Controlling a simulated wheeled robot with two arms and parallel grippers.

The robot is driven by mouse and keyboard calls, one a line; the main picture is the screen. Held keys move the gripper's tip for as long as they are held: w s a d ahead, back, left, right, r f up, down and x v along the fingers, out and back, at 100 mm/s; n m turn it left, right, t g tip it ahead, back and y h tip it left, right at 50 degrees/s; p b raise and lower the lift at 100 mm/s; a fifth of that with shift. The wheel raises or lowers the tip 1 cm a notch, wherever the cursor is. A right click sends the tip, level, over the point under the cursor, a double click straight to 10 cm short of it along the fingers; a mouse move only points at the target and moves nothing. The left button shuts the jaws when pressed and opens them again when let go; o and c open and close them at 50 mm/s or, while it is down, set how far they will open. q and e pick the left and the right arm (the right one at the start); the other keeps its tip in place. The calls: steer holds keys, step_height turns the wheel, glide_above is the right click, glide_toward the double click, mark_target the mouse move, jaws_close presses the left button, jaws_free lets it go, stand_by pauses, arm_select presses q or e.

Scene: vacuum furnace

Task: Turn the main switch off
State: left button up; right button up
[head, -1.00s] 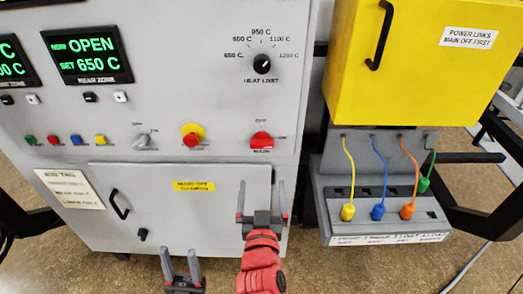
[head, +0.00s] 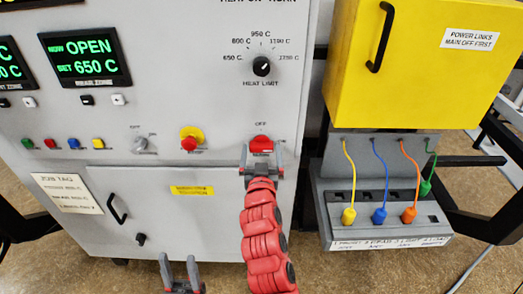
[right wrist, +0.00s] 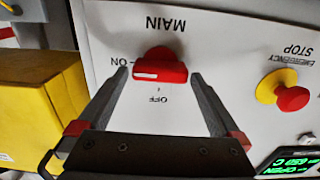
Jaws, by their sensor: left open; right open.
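The red main switch (head: 261,143) is on the grey furnace panel, partly behind my right gripper in the head view. In the right wrist view the switch (right wrist: 160,66) shows upside down, its handle lying sideways in line with the ON mark; OFF is a quarter turn away. My right gripper (head: 260,157) is open, its fingers on either side of the switch handle, with a visible gap to each side in the wrist view. My left gripper (head: 180,273) is open and empty, low in front of the cabinet.
The red emergency stop (head: 190,142) on its yellow base is left of the switch. The heat limit knob (head: 262,66) is above. A yellow box (head: 415,65) and a grey socket unit (head: 380,215) with coloured plugs stand to the right.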

steer(key=c, duration=1.1)
steer(key=shift+c, duration=0.2)
steer(key=shift+n, duration=0.3)
steer(key=n+b, duration=0.1)
steer(key=n, duration=0.1)
steer(key=shift+a+f+n, duration=0.1)
steer(key=shift+n, duration=0.3)
steer(key=n+b, duration=0.1)
steer(key=n, duration=0.3)
steer(key=shift+n, duration=0.3)
steer(key=n, duration=0.4)
steer(key=shift+a+n, duration=0.15)
steer(key=shift+n, duration=0.15)
steer(key=n, duration=0.5)
steer(key=shift+f, duration=0.25)
steer(key=shift+n, duration=0.3)
